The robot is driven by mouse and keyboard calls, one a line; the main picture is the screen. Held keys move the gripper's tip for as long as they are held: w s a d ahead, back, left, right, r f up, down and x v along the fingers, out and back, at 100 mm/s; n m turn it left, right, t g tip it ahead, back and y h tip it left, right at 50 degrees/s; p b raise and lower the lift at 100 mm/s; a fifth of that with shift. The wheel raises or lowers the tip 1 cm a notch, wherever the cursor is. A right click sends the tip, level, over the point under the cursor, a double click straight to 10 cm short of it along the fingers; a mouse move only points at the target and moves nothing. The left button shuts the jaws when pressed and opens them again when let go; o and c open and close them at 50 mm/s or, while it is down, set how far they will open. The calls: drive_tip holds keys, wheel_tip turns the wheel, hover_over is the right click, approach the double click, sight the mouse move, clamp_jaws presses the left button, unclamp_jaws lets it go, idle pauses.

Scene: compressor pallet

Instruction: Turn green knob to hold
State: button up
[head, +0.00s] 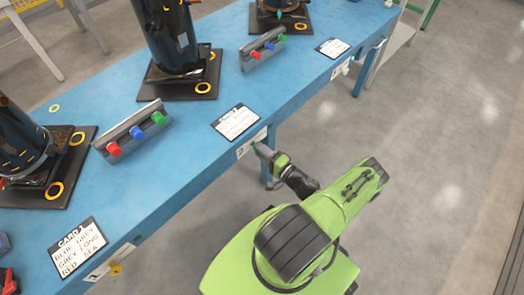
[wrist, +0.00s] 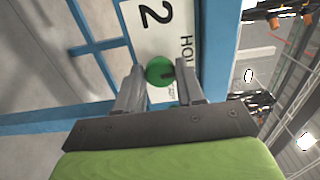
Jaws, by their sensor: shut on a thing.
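The green knob (wrist: 157,71) shows in the wrist view on a white plate (wrist: 155,30) marked "2", fixed to the blue table edge. Letters beginning "HO" stand at the knob's upper right, and other lettering below is partly covered. A dark pointer mark on the knob faces right in that view. My gripper (wrist: 160,80) has one finger on each side of the knob and is shut on it. In the head view my gripper (head: 263,150) reaches the table's front edge, at the plate (head: 250,144); the knob cannot be made out there.
The blue table (head: 195,150) carries dark compressors (head: 172,40), button boxes (head: 133,130) and cards (head: 236,122). A yellow knob (head: 116,269) sits on another edge plate at the lower left. The grey floor at right is open.

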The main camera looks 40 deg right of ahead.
idle(0.4)
drive_tip(key=o, duration=1)
drive_tip(key=shift+o, duration=0.2)
drive_tip(key=s+p, duration=0.1)
drive_tip(key=s, duration=1.4)
drive_tip(key=shift+s+d+p, duration=0.2)
drive_tip(key=shift+s+p, duration=0.15)
drive_tip(key=shift+s, duration=0.05)
